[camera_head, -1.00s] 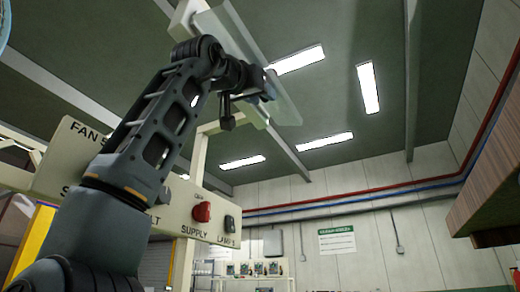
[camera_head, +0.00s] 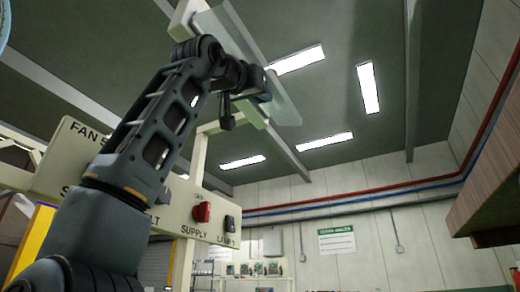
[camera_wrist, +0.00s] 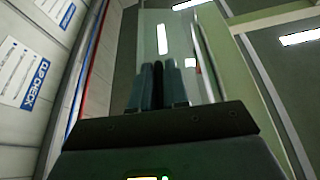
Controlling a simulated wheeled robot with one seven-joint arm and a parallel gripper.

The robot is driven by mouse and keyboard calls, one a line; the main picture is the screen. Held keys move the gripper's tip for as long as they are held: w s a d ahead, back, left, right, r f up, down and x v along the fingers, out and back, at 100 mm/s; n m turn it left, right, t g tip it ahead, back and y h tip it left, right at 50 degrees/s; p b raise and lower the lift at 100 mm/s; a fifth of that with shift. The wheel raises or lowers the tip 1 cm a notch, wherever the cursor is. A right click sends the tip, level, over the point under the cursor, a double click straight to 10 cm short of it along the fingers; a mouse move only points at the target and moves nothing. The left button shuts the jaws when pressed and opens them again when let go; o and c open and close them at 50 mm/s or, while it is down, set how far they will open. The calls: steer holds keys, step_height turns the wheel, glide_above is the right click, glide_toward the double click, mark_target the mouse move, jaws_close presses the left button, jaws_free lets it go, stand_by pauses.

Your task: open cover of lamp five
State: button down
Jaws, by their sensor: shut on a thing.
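The lamp is a long pale fixture (camera_head: 184,22) hanging overhead at the upper middle of the head view. Its cover, a translucent panel (camera_head: 285,108), lies along its right side, tilted down. In the wrist view the cover (camera_wrist: 150,22) fills the area beyond my fingers. My gripper (camera_head: 268,84) is up at the cover's edge, about midway along it. In the wrist view its fingers (camera_wrist: 160,70) are close together, shut on the cover's edge. The exact contact is hidden by the fingers and dark in the picture.
A pale beam with switches stands below, with a red knob (camera_head: 202,213) and a dark switch (camera_head: 230,224). A brown cabinet (camera_head: 487,190) juts in at the right. Ceiling lights (camera_head: 367,88) and a steel beam (camera_head: 411,75) are above. The air right of the cover is clear.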

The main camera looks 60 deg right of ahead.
steer(key=shift+s+r+n+t, duration=0.3)
steer(key=shift+n+t, duration=0.3)
steer(key=shift+n, duration=0.55)
steer(key=shift+s+r+n+t, duration=0.2)
steer(key=shift+r+n+t, duration=0.3)
steer(key=shift+n, duration=0.6)
steer(key=shift+s+r+n+t, duration=0.25)
steer(key=shift+n+t, duration=0.45)
steer(key=shift+n, duration=0.45)
steer(key=c, duration=1.2)
jaws_free()
steer(key=v, duration=0.8)
steer(key=shift+b, duration=0.45)
